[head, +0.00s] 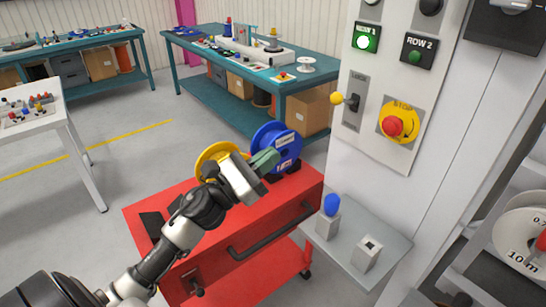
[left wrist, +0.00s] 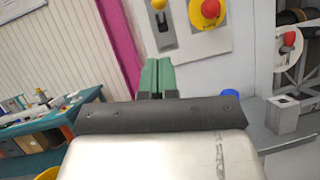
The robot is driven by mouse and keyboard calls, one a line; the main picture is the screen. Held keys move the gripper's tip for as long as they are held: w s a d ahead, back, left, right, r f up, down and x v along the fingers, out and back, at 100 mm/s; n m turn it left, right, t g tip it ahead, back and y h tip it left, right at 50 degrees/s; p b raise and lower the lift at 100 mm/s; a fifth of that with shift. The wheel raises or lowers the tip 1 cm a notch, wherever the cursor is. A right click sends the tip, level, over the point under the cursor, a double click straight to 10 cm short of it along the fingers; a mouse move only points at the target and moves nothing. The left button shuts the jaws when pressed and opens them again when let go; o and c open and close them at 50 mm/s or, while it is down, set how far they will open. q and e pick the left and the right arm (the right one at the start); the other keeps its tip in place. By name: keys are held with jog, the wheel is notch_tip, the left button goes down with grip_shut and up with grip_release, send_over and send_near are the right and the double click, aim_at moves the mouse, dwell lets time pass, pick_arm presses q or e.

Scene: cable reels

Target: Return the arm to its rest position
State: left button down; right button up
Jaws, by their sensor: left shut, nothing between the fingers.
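My left arm comes in from the lower left in the head view. Its gripper (head: 264,160) is above the red cart (head: 205,250), in front of a blue reel (head: 291,140) and a yellow reel (head: 212,156). The green fingers are together with nothing between them, as the left wrist view shows (left wrist: 157,78). In that view the fingers point toward the control panel (left wrist: 205,40). Whether the gripper touches the blue reel cannot be told. My right gripper is in neither view.
The white panel carries a yellow-knobbed lever (head: 338,98), a red stop button (head: 394,126) and a lit green button (head: 367,40). A small grey shelf (head: 345,255) with a blue-topped post (head: 331,206) juts out right of the cart. A teal workbench (head: 262,80) stands behind.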

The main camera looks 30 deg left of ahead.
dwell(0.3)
pick_arm(q)
jog(key=s+f+n+g+y, duration=0.35)
jog(key=f+n+y, duration=0.4)
jog(key=n, duration=0.85)
jog(key=s+f+n+g+y, duration=0.35)
jog(key=f+n+y, duration=0.45)
jog(key=n, duration=0.7)
jog(key=s+d+f+n+g+h, duration=0.2)
jog(key=s+d+f+n+g, duration=0.3)
jog(key=s, duration=0.3)
jog(key=s+d+f+n+g+h, duration=0.2)
jog(key=s+f+n+g+h, duration=0.1)
jog(key=s+f+n+g, duration=0.4)
notch_tip(320, 180, down, 24)
jog(key=s+m+t, duration=0.1)
jog(key=s, duration=0.1)
jog(key=s+a+f+g, duration=0.1)
jog(key=s+a+f, duration=0.1)
jog(key=s+f, duration=1.4)
jog(key=shift+s+a+y, duration=0.2)
jog(key=shift+a+y, duration=0.15)
